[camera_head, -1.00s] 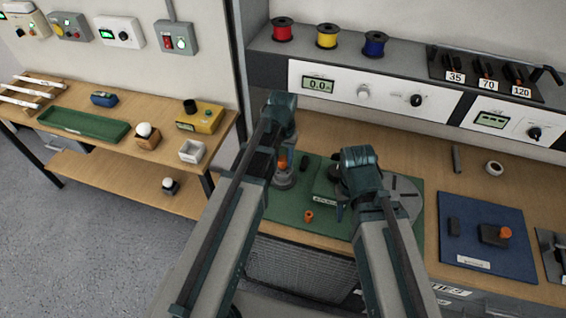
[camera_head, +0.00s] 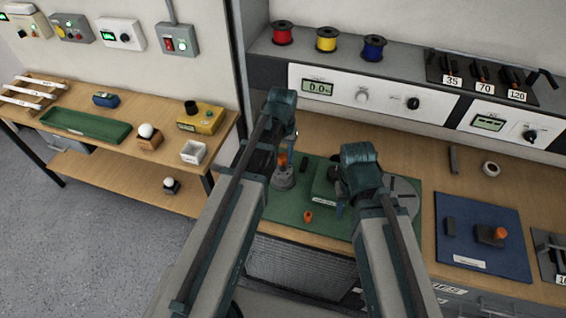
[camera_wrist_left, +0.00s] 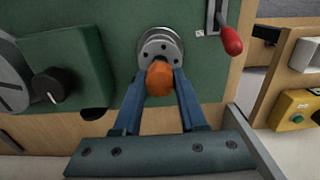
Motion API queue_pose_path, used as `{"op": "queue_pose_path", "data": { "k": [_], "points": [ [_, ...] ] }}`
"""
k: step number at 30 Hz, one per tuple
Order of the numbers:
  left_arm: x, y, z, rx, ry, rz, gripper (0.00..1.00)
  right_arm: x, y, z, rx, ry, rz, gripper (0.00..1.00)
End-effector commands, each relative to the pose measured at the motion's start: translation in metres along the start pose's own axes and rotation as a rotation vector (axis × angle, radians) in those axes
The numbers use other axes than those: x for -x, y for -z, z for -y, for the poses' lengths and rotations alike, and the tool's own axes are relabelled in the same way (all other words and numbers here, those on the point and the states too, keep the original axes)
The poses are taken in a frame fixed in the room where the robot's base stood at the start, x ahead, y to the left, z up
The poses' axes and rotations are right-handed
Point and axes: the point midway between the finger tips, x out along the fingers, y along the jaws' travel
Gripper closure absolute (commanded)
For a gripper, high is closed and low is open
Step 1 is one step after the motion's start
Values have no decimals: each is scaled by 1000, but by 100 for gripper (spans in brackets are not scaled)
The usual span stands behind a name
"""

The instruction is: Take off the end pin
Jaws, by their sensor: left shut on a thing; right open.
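An orange pin (camera_wrist_left: 159,78) sits at the middle of a round grey flanged post (camera_wrist_left: 160,46). In the head view the orange pin (camera_head: 282,161) stands on top of the grey post (camera_head: 283,178) on the green mat (camera_head: 290,215). My left gripper (camera_wrist_left: 159,84) has its two blue fingers on either side of the orange pin and is shut on it. The pin's lower end is hidden, so I cannot tell how far it sits in the post. My right gripper (camera_head: 341,207) is open, low over the mat's right part; its fingertips are mostly hidden.
A red-handled lever (camera_wrist_left: 230,38) is near the post. A dark knob (camera_wrist_left: 50,85) is on a green block. A blue board (camera_head: 480,255) lies to the right.

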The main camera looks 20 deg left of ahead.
Motion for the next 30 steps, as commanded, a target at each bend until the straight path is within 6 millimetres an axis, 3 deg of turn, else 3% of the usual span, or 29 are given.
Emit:
{"op": "queue_pose_path", "data": {
  "k": [30],
  "points": [
    [24, 0, 0, 0, 0, 0, 100, 24, -1, -2, 0, 0, 0, 50]
  ]
}}
